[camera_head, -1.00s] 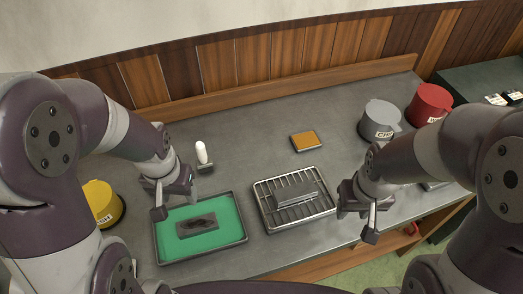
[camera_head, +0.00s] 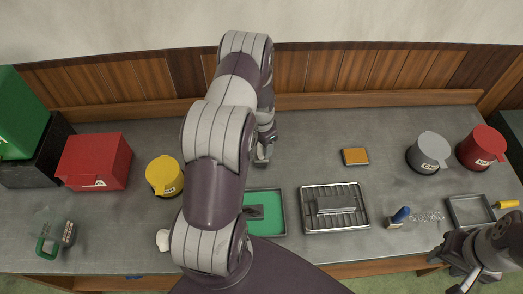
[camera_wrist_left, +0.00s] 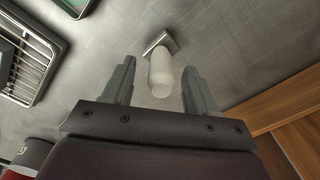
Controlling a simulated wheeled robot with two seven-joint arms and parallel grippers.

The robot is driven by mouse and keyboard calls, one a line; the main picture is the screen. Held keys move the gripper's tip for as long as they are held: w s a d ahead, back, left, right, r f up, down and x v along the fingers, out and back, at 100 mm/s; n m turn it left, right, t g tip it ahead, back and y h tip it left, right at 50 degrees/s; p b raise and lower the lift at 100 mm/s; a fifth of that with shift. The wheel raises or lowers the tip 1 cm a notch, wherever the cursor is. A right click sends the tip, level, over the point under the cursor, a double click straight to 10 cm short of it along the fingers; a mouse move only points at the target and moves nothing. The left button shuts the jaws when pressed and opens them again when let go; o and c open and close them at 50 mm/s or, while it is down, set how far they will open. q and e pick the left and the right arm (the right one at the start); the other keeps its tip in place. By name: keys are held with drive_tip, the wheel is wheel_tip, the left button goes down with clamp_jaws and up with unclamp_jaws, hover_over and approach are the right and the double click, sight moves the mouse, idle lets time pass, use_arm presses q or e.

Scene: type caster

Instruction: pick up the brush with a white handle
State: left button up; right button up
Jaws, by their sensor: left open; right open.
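The brush with a white handle (camera_wrist_left: 161,78) shows in the left wrist view, its handle rising from a grey head (camera_wrist_left: 160,42) on the bench towards the camera. My left gripper (camera_wrist_left: 159,66) is open, with one finger on each side of the handle and gaps visible on both sides. In the head view my left gripper (camera_head: 262,158) is behind the green tray, and my arm hides the brush. My right gripper (camera_head: 463,281) is open and empty at the lower right, far from the brush.
The green tray (camera_head: 280,235) and a wire rack tray (camera_head: 366,228) lie in front. A yellow pot (camera_head: 164,175) and red box (camera_head: 95,160) stand left. A blue-handled brush (camera_head: 400,215), grey pot (camera_head: 428,153) and red pot (camera_head: 482,148) are right. The bench is clear around the orange sponge (camera_head: 355,156).

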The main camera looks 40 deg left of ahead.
use_arm(q)
drive_tip(key=shift+f, duration=0.75)
clamp_jaws()
drive_tip(key=shift+r, duration=0.1)
drive_tip(key=shift+a+r+b, duration=0.1)
drive_tip(key=shift+r+b, duration=0.15)
drive_tip(key=shift+b, duration=0.05)
drive_tip(key=r, duration=0.1)
drive_tip(key=r+b, duration=0.1)
drive_tip(key=w+d+r+b, duration=0.1)
drive_tip(key=shift+r, duration=0.35)
drive_tip(key=w+d+r+b, duration=0.3)
drive_tip(key=w+d+r, duration=0.3)
drive_tip(key=d, duration=0.2)
drive_tip(key=shift+w+r+b, duration=0.2)
drive_tip(key=shift+r+b, duration=0.15)
drive_tip(key=shift+b, duration=0.05)
